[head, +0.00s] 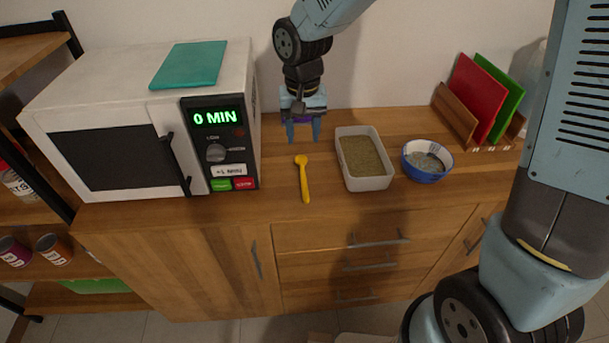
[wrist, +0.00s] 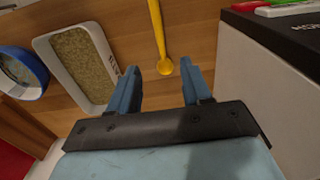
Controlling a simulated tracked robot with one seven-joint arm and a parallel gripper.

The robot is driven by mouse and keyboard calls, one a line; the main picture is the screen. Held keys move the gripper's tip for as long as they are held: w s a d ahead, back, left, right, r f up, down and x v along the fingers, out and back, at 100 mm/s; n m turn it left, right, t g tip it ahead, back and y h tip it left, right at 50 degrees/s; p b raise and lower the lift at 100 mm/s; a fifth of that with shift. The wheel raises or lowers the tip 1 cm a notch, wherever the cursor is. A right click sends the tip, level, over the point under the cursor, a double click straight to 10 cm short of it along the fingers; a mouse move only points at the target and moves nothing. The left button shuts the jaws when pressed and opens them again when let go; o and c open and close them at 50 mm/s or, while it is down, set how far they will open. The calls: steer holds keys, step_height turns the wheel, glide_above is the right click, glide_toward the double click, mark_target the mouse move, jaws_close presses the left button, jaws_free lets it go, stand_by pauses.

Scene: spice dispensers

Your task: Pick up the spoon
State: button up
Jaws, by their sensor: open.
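A yellow spoon (head: 303,180) lies on the wooden counter between the microwave and a white container, its bowl end toward the wall and its handle toward the front edge. My gripper (head: 303,138) hangs above the counter behind the spoon's bowl end, pointing down, with its blue fingers apart and nothing between them. In the wrist view the spoon (wrist: 158,30) shows beyond the fingertips, its bowl just past the gap of my gripper (wrist: 159,80). The fingers do not appear to touch it.
A white microwave (head: 110,120) stands left of the spoon, with a teal board (head: 189,65) on top. The white container (head: 365,158) of greenish grains and a blue-and-white bowl (head: 427,161) stand right. A rack with red and green boards (head: 478,97) is farther right. Counter around the spoon is clear.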

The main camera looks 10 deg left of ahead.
glide_above(304, 179)
steer(key=f, duration=0.8)
steer(key=shift+w+a+f, duration=0.1)
steer(key=shift+w+a, duration=0.1)
steer(key=shift+s+d+f, duration=0.1)
steer(key=shift+s+f, duration=0.05)
steer(key=shift+f, duration=1.3)
steer(key=shift+s+d+f, duration=0.1)
steer(key=shift+f, duration=1.3)
steer(key=shift+c, duration=0.4)
jaws_close()
